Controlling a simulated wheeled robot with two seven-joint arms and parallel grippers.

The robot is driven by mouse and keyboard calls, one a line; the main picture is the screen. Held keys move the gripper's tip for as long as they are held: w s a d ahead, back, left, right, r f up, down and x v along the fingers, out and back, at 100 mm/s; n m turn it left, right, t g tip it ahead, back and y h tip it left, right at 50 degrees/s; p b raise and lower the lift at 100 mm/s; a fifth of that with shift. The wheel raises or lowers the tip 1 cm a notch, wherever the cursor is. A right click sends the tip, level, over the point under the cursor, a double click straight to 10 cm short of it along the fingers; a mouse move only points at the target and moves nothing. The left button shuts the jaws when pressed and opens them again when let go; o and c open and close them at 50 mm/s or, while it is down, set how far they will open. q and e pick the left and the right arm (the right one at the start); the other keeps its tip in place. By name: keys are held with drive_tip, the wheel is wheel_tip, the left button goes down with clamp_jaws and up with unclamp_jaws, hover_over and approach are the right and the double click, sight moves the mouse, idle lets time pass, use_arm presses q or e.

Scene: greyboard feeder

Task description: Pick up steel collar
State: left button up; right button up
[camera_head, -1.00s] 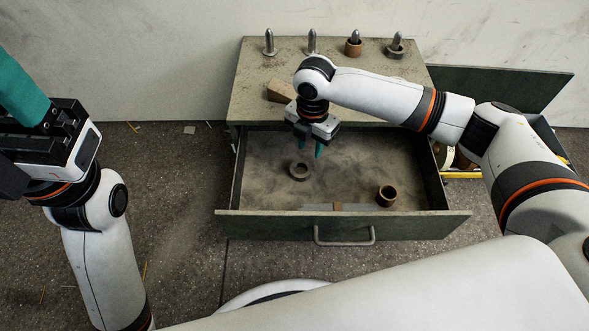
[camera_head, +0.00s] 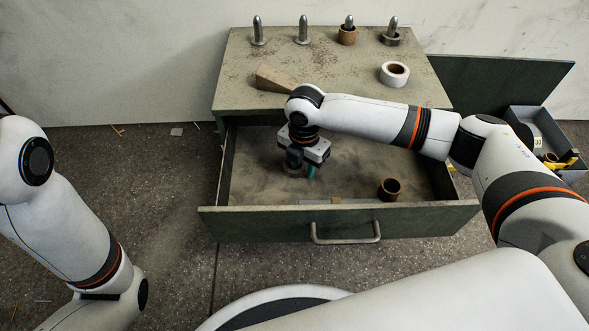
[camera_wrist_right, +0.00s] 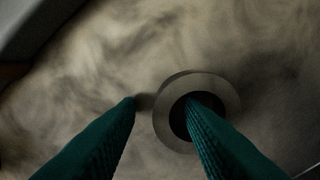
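A grey steel collar (camera_wrist_right: 167,120) lies flat on the dusty floor of the open drawer (camera_head: 255,222). In the head view it is mostly hidden by my right gripper (camera_head: 303,174), which points down into the drawer. In the right wrist view my right gripper (camera_wrist_right: 161,101) is open, its teal fingers spread apart. The right-hand fingertip is over the collar's hole and the left-hand one is just outside its rim. Contact cannot be told. A second grey collar (camera_head: 390,41) sits around the rightmost peg on the cabinet top. My left gripper is out of view.
A brown collar (camera_head: 389,190) stands in the drawer's right part. On the cabinet top (camera_head: 330,75) are several pegs, one with a brown collar (camera_head: 347,36), a wooden wedge (camera_head: 277,79) and a white tape roll (camera_head: 395,74). A grey bin (camera_head: 545,140) stands at the right.

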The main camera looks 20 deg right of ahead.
clamp_jaws()
drive_tip(key=shift+r, duration=0.15)
